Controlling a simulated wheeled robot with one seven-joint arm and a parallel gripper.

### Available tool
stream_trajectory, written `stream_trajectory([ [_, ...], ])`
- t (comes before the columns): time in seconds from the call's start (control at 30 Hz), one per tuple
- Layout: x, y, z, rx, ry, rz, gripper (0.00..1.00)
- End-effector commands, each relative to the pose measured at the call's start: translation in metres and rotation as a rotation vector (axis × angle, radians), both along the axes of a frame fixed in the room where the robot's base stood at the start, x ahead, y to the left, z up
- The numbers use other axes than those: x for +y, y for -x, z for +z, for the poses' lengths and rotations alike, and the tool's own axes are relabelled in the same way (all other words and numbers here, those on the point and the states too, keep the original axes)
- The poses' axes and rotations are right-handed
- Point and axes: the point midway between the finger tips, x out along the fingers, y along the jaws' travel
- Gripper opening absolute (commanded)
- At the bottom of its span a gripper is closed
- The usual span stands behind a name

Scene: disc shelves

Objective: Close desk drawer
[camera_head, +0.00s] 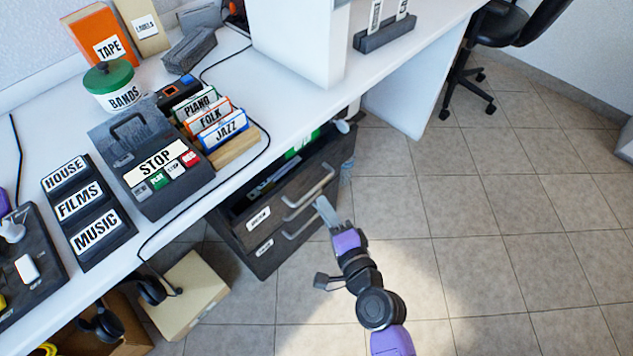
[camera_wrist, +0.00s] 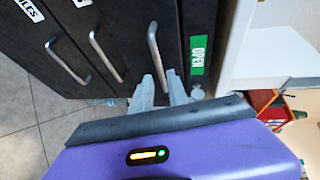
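The dark drawer unit (camera_head: 262,262) stands under the white desk. Its top drawer (camera_head: 258,218) is pulled out, and its inside shows from above with some items in it. The top drawer's metal handle (camera_head: 309,194) is on its front; a lower handle (camera_head: 303,228) sits beneath it. My gripper (camera_head: 322,206) is in front of the drawer fronts, close to the handles. In the wrist view my gripper (camera_wrist: 160,76) has its two grey fingers apart with nothing between them, their tips near a handle (camera_wrist: 156,55). I cannot tell whether they touch it.
A green OPEN label (camera_wrist: 197,55) is beside the drawer fronts. A cardboard box (camera_head: 190,295) and headphones are on the floor at lower left. The white desk top (camera_head: 300,110) carries a STOP device (camera_head: 152,170) and card holders.

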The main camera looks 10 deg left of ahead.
Motion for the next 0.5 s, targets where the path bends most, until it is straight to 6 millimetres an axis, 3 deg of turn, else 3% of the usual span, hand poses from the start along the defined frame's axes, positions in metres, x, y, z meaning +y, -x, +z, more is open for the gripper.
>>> stream_trajectory([
  [0.5, 0.032, -0.057, -0.013, 0.001, 0.001, 0.003, 0.20],
])
